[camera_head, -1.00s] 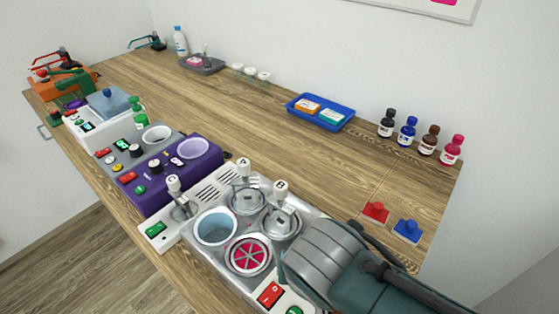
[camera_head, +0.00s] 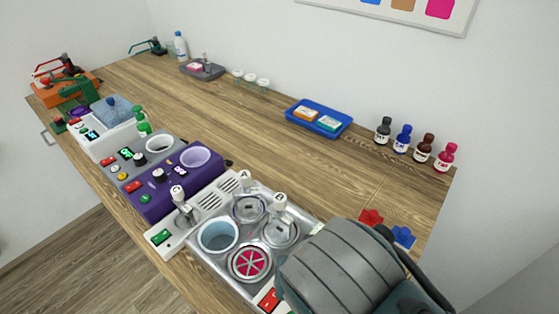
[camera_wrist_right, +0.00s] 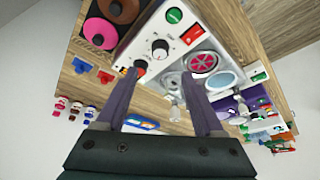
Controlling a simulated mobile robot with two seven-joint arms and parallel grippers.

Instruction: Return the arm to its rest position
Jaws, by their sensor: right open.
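My right arm (camera_head: 345,268) fills the lower right of the head view, above the right end of the bench. Its gripper does not show there. In the right wrist view my right gripper (camera_wrist_right: 160,78) has its two fingers spread apart with nothing between them that it holds. The fingers point at a silver machine (camera_head: 210,262) with a blue cup (camera_head: 218,237), a pink-and-white round disc (camera_head: 250,262) and white-knobbed levers. The machine also shows in the wrist view (camera_wrist_right: 178,80). My left gripper is in neither view.
Red (camera_head: 371,217) and blue (camera_head: 403,236) blocks sit close to the arm at the bench's right end. Several small bottles (camera_head: 403,139) stand behind. A blue tray (camera_head: 345,128) lies mid-bench. A purple machine (camera_head: 150,205) is left of the silver one. The bench middle (camera_head: 240,125) is clear.

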